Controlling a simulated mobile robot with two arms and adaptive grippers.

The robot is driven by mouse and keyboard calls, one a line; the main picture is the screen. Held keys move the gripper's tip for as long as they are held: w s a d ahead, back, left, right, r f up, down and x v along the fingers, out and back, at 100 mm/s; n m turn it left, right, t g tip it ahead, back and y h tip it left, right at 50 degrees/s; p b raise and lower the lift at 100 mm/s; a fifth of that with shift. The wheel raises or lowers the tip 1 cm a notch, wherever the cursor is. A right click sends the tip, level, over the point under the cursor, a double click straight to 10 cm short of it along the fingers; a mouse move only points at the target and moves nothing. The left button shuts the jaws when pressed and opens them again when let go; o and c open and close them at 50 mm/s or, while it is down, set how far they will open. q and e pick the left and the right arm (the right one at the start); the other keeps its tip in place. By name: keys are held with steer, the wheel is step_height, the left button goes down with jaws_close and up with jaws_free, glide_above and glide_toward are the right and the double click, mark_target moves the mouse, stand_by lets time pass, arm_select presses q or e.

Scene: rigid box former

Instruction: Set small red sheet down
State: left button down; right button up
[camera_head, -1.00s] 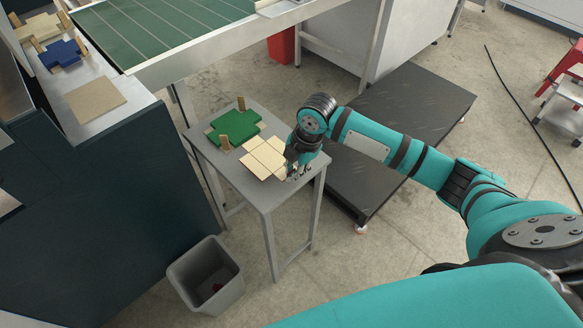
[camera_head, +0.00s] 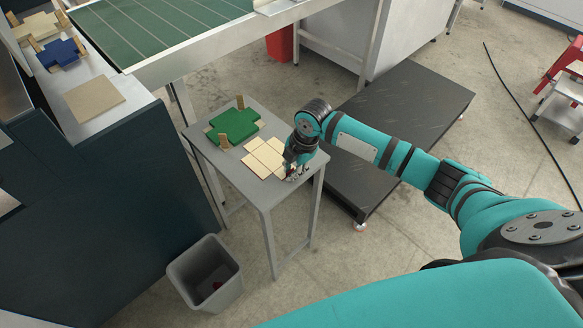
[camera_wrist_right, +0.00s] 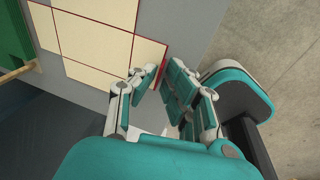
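The small red sheet (camera_head: 264,158) lies on the small grey table as a flat blank with cream panels and thin red lines and edges. In the right wrist view the sheet (camera_wrist_right: 91,43) fills the upper left, and a red strip shows along its right edge. My right gripper (camera_head: 292,176) is low at the sheet's right corner. In the wrist view my right gripper (camera_wrist_right: 160,73) has its fingertips close together on both sides of that edge, apparently pinching it. The fingers hide part of the corner. My left gripper is not in view.
A green block (camera_head: 232,127) with upright wooden pieces stands behind the sheet on the grey table (camera_head: 250,192). A grey bin (camera_head: 206,277) is on the floor at front left. A dark low platform (camera_head: 415,105) is to the right. A conveyor (camera_head: 160,30) is behind.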

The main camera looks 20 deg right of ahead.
steer(key=shift+o, duration=1.4)
steer(key=shift+r, duration=0.1)
steer(key=v, duration=1.2)
steer(key=shift+s, duration=0.1)
